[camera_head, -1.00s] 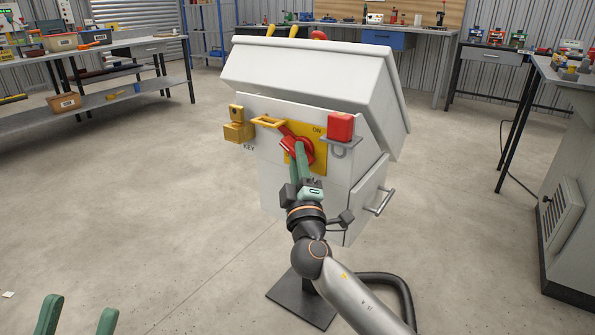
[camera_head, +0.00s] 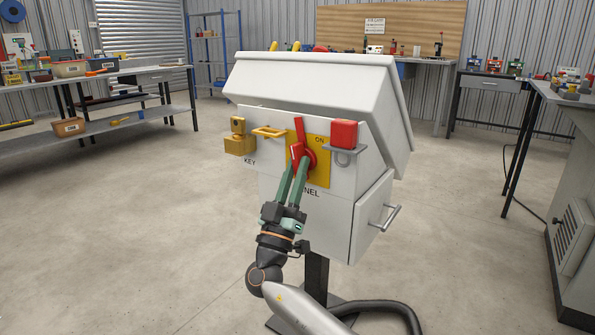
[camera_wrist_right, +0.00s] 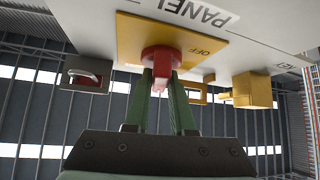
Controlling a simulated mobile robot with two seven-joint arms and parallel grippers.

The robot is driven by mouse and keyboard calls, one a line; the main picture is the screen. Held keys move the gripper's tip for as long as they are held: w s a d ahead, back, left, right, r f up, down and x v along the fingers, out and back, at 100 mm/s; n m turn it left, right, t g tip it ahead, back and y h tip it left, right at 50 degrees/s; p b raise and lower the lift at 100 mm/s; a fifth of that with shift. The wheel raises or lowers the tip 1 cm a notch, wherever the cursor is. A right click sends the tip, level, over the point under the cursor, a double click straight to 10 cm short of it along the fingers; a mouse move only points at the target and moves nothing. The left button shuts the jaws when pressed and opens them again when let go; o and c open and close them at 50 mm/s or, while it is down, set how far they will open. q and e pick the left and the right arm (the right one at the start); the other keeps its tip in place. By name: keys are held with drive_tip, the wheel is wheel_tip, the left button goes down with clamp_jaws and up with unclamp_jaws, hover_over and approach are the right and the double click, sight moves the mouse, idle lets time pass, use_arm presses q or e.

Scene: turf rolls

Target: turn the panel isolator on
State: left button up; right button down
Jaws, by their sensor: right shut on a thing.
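The panel isolator is a red rotary handle (camera_head: 299,132) on a yellow plate (camera_head: 321,172) marked ON at its upper right. The plate is on the front of a white sloped cabinet (camera_head: 310,85). The handle's long arm points almost straight up, slightly left, short of the ON mark. My right gripper (camera_head: 296,168) has its green fingers closed on the handle's lower part. In the right wrist view the red hub (camera_wrist_right: 161,58) shows at the fingertips (camera_wrist_right: 161,85), with OFF printed on the plate. My left gripper is out of view.
A yellow key block (camera_head: 240,145) and a yellow hasp (camera_head: 268,132) are left of the plate. A red block (camera_head: 344,133) on a grey bracket is at its right. A grey door handle (camera_head: 385,217) sticks out of the cabinet's right side. The floor around is clear.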

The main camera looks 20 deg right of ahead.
drive_tip(key=shift+w+m+g+h, duration=0.1)
drive_tip(key=shift+m+g+h, duration=1.9)
drive_tip(key=shift+m, duration=0.8)
drive_tip(key=shift+m+g+h, duration=0.3)
drive_tip(key=shift+m+h, duration=0.1)
drive_tip(key=shift+m, duration=0.2)
drive_tip(key=c, duration=0.8)
unclamp_jaws()
drive_tip(key=shift+o, duration=0.2)
drive_tip(key=shift+a+f, duration=0.1)
drive_tip(key=v, duration=1.2)
drive_tip(key=shift+f, duration=0.1)
